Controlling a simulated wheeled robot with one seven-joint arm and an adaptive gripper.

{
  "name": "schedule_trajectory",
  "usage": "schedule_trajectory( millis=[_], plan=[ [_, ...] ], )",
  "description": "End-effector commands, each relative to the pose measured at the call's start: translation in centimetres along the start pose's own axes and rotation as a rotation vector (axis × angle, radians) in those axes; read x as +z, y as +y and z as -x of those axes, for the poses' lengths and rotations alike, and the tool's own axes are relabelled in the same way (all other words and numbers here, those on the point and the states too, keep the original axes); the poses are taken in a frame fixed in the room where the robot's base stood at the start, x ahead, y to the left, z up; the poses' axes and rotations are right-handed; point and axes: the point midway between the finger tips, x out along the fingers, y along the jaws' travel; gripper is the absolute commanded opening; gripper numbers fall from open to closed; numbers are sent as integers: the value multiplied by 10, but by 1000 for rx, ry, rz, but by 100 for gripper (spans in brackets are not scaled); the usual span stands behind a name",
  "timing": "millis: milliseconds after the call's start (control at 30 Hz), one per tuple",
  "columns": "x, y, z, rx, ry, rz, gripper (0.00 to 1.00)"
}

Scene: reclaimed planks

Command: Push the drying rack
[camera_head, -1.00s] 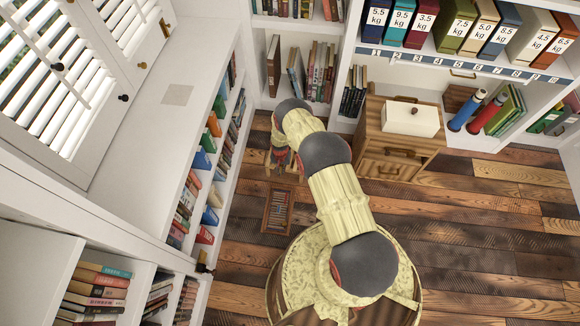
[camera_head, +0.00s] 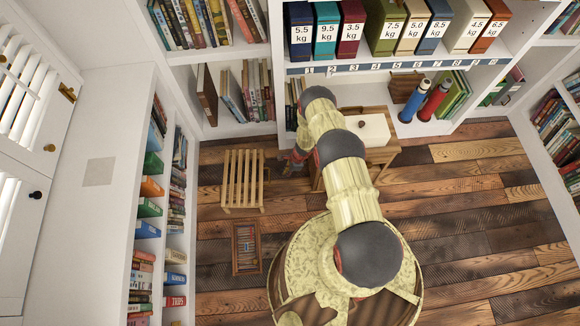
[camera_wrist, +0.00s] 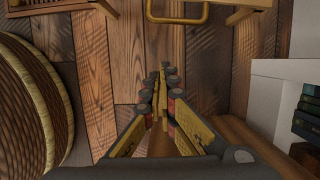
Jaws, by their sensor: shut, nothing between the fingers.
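The drying rack (camera_head: 242,181) is a small light-wood frame with several parallel slats. It stands upright on the plank floor in the head view, in front of the bookcase. My gripper (camera_head: 289,168) is shut and empty just right of the rack, apparently apart from it, between it and a wooden cabinet. In the wrist view my gripper (camera_wrist: 160,88) has its fingers together over bare planks. A yellow loop and cut-off wooden parts show along that view's top edge; I cannot tell for sure whether they belong to the rack.
A wooden cabinet (camera_head: 388,154) with a white box (camera_head: 364,130) on top stands right of my gripper. A framed dark panel (camera_head: 246,248) lies on the floor below the rack. White shelves (camera_head: 185,230) line the left side. Floor at the right is open.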

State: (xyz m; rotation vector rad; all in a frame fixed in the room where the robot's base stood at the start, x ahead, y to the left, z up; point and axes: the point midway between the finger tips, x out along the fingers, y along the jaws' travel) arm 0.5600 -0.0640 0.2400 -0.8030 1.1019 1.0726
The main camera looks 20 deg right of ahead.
Motion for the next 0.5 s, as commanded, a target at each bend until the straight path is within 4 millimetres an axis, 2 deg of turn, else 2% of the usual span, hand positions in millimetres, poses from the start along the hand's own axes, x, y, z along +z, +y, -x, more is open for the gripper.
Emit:
schedule_trajectory(
  millis=[100,267,500],
  plan=[
    [2,0,-2,-12,-6,-65,0],
    [1,-1,-11,-18,-7,-73,0],
    [1,-2,-54,-18,-7,-70,0]
  ],
)
